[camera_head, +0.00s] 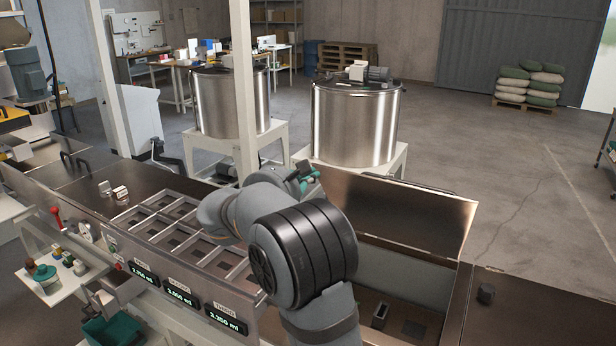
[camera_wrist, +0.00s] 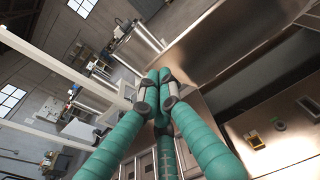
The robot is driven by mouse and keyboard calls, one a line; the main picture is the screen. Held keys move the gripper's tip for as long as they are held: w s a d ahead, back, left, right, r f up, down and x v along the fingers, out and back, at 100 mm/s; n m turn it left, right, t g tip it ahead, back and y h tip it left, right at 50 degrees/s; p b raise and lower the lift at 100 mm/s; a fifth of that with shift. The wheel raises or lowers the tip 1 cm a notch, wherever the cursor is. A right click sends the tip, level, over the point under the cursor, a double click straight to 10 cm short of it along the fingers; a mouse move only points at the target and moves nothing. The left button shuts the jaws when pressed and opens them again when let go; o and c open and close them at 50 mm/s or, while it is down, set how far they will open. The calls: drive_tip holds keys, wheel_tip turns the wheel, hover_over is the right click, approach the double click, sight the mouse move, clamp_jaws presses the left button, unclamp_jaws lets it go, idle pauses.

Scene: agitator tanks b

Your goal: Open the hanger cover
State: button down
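A brown metal cover (camera_head: 410,212) stands raised and tilted back behind an open compartment. No label shows to name it as the hanger cover. A large brown metal panel, seemingly the same cover, shows in the wrist view (camera_wrist: 225,40). My gripper (camera_head: 306,172) is near the upper left end of the raised cover. In the wrist view its teal fingers (camera_wrist: 158,78) meet at their tips, with nothing visible between them. I cannot tell whether they touch the cover. My arm hides the left part of the compartment.
A metal-framed grid (camera_head: 180,232) with several cells lies to the left, behind number displays (camera_head: 180,295). Two steel tanks (camera_head: 355,125) (camera_head: 232,103) stand behind.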

drive_tip(key=shift+w+d+r, duration=0.1)
drive_tip(key=shift+r, duration=0.1)
drive_tip(key=w+d+r+p, duration=0.1)
drive_tip(key=w, duration=0.1)
drive_tip(key=w+d+r+p, duration=0.1)
drive_tip(key=r+p, duration=0.1)
drive_tip(key=w+d+r+p, duration=0.1)
drive_tip(key=w+d, duration=0.1)
drive_tip(key=shift+w+r+p, duration=0.2)
drive_tip(key=shift+w+p, duration=0.15)
drive_tip(key=shift+a, duration=0.1)
drive_tip(key=shift+s+a+f+b, duration=0.1)
drive_tip(key=shift+s+f+b, duration=0.1)
drive_tip(key=shift+b, duration=0.1)
drive_tip(key=b+v, duration=0.4)
drive_tip(key=v, duration=0.9)
drive_tip(key=shift+b, duration=0.35)
drive_tip(key=shift+w+f, duration=0.1)
